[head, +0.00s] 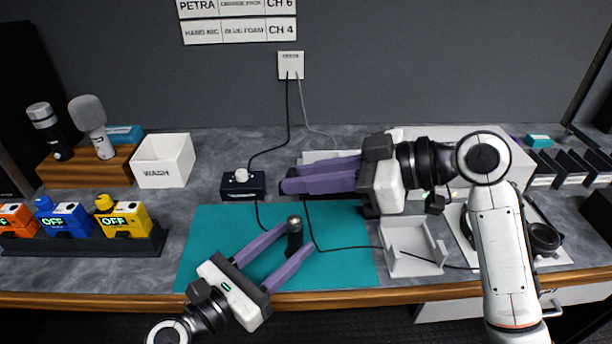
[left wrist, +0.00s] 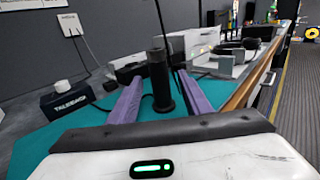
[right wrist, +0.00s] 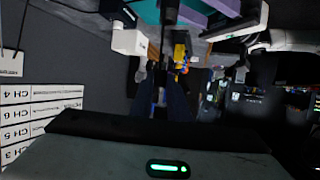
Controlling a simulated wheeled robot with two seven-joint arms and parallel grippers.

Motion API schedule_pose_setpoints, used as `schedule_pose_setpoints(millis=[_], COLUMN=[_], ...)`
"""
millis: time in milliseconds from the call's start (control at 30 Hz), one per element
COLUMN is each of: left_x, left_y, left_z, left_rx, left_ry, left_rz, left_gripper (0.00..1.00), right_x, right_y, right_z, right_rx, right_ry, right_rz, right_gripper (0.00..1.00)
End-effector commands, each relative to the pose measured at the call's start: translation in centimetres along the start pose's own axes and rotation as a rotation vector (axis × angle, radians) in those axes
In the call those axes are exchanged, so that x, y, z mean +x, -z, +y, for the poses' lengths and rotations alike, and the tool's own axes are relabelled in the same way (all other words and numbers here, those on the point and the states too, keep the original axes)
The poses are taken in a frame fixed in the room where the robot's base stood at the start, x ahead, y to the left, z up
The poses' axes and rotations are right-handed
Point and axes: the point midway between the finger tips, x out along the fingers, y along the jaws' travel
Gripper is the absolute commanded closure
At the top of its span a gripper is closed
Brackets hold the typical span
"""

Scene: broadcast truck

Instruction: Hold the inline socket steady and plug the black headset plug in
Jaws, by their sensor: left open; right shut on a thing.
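The inline socket (head: 295,235) is a black upright cylinder with a lighter top, on the teal mat (head: 215,245). My left gripper (head: 282,250) is open, with its purple fingers on either side of the socket. The left wrist view shows the socket (left wrist: 160,78) standing between those fingers, and I cannot tell whether they touch it. My right gripper (head: 300,184) is higher and behind the socket, its fingers pointing left and shut on the black headset plug. The plug is hidden by the fingers in the head view. A thin black cable (head: 311,225) hangs below them.
A black box with a white knob (head: 242,184) stands at the mat's back left corner. A white holder (head: 412,252) stands at the mat's right edge, with headphones (head: 543,238) further right. A white WASH bin (head: 163,162) and colored packs (head: 120,218) are left. The mat's left part is clear.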

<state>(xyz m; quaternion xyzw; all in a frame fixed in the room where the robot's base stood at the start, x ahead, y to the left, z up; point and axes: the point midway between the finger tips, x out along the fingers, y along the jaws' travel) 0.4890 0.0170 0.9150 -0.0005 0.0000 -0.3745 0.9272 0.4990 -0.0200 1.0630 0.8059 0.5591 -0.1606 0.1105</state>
Motion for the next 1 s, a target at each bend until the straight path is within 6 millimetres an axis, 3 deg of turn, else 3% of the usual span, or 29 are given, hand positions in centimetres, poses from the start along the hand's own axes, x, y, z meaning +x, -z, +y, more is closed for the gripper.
schedule_pose_setpoints(millis=[200,600,633,900,933,1000], left_x=[2.1,2.7,2.7,2.7,2.7,2.7], left_y=[0.0,0.0,0.0,0.0,0.0,0.1], left_z=[0.0,0.0,0.0,0.0,0.0,0.0], left_rx=[0.0,0.001,0.001,0.001,0.001,0.001], left_ry=[0.0,0.0,0.0,0.0,0.0,0.0], left_rz=[0.0,0.0,0.0,0.001,0.001,0.001], left_gripper=[0.56,0.56,0.57,1.0,0.72,0.61], right_x=[0.0,0.0,0.0,0.0,0.0,0.0], right_y=[0.0,0.0,0.0,0.0,0.0,0.0], right_z=[0.0,0.0,0.0,0.0,0.0,0.0], right_rx=[0.0,0.0,0.0,0.0,0.0,0.0], right_ry=[0.0,0.0,0.0,0.0,0.0,0.0], right_rz=[0.0,0.0,0.001,0.001,0.0,0.0], right_gripper=[1.0,1.0,1.0,1.0,1.0,1.0])
